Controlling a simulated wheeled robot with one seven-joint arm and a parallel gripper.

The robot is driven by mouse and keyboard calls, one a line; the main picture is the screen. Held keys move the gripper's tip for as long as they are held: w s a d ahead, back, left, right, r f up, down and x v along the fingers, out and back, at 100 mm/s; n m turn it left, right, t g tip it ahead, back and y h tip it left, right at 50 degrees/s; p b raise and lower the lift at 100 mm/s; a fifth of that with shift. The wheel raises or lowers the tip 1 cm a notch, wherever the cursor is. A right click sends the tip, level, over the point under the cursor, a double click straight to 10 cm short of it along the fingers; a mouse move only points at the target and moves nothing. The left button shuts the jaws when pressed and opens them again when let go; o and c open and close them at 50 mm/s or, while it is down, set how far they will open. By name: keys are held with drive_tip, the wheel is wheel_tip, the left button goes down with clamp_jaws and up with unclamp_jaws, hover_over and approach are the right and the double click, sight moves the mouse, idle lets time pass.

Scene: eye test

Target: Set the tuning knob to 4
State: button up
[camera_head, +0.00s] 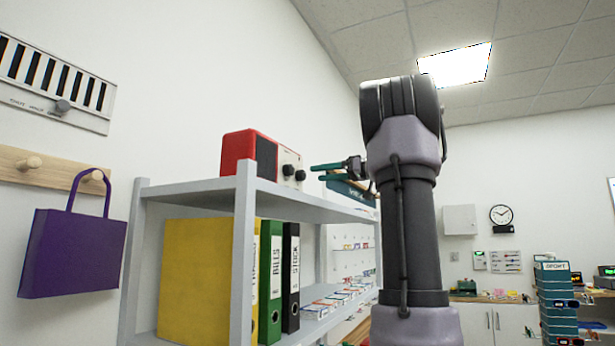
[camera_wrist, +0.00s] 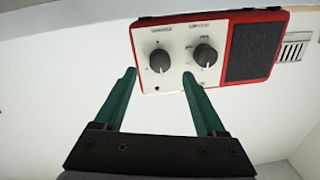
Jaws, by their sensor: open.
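A red radio (camera_head: 237,150) with a dark speaker panel stands on the top board of the grey shelf. My gripper (camera_head: 317,172) is open in front of the knobs. In the wrist view its green fingers (camera_wrist: 159,74) stand apart either side of the left knob, with no clear contact.
The grey shelf (camera_head: 243,260) holds several binders, yellow, green and black. A purple bag (camera_head: 72,250) hangs from a wooden peg rail (camera_head: 45,172) at left. A teal stack (camera_head: 556,300) stands far right.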

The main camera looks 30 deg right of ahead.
sight(304, 175)
drive_tip(key=x, duration=0.5)
clamp_jaws()
